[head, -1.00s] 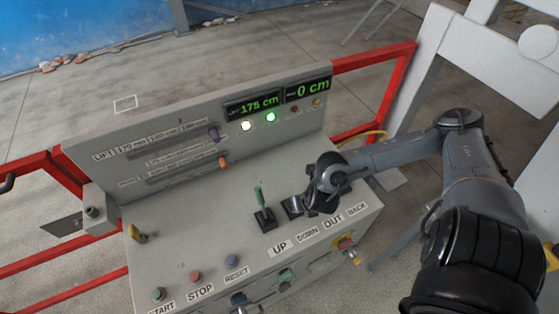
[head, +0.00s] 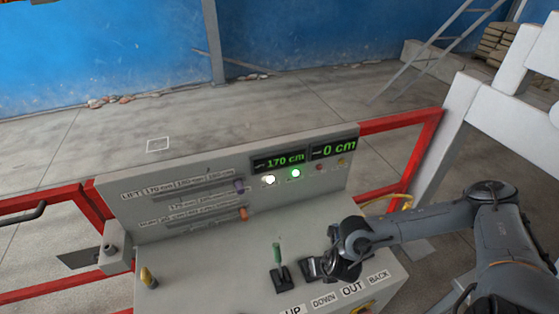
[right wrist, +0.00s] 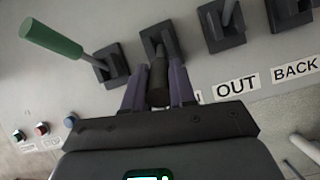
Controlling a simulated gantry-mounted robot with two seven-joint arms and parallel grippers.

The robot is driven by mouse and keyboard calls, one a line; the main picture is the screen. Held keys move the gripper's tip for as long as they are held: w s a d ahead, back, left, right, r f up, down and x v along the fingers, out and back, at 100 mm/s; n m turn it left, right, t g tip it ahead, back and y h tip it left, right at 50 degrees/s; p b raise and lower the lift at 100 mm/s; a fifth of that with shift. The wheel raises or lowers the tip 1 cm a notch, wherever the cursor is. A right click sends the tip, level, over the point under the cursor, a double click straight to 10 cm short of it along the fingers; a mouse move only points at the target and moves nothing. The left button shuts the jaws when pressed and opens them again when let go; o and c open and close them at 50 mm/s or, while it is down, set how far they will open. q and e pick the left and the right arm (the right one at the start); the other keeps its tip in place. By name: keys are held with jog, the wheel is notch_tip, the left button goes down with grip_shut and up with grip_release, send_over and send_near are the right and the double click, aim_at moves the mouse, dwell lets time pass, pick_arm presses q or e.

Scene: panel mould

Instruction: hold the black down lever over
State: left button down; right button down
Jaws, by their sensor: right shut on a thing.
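The black down lever (right wrist: 158,88) stands in a square black base in the right wrist view. My right gripper (right wrist: 157,76) is shut on it, one purple finger on each side of the dark handle. In the head view my right gripper (head: 318,267) is low over the console, just right of the green lever (head: 276,254), and largely hides the black lever. The green lever also shows in the right wrist view (right wrist: 52,39), left of the black one and apart from my fingers. My left gripper is not in view.
The console's lift display (head: 284,161) reads 170 cm and the other display (head: 333,148) reads 0 cm. White and green lamps are lit below. Two more lever bases (right wrist: 222,28) stand to the right. Red rails (head: 405,128) flank the console.

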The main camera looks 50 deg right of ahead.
jog(key=shift+f, duration=0.1)
dwell(0.3)
jog(key=shift+w+d+r+p, duration=0.2)
jog(key=shift+w+r+p, duration=0.1)
jog(key=shift+w+r, duration=0.05)
jog(key=w, duration=0.1)
jog(key=w+d+r, duration=0.1)
jog(key=w+p, duration=0.1)
jog(key=shift+d+r, duration=0.3)
jog(key=shift+w+d+r, duration=0.25)
jog(key=shift+w, duration=0.15)
jog(key=c, duration=1.1)
grip_release()
jog(key=shift+c, duration=0.2)
jog(key=shift+o, duration=1.1)
jog(key=shift+s+f, duration=0.1)
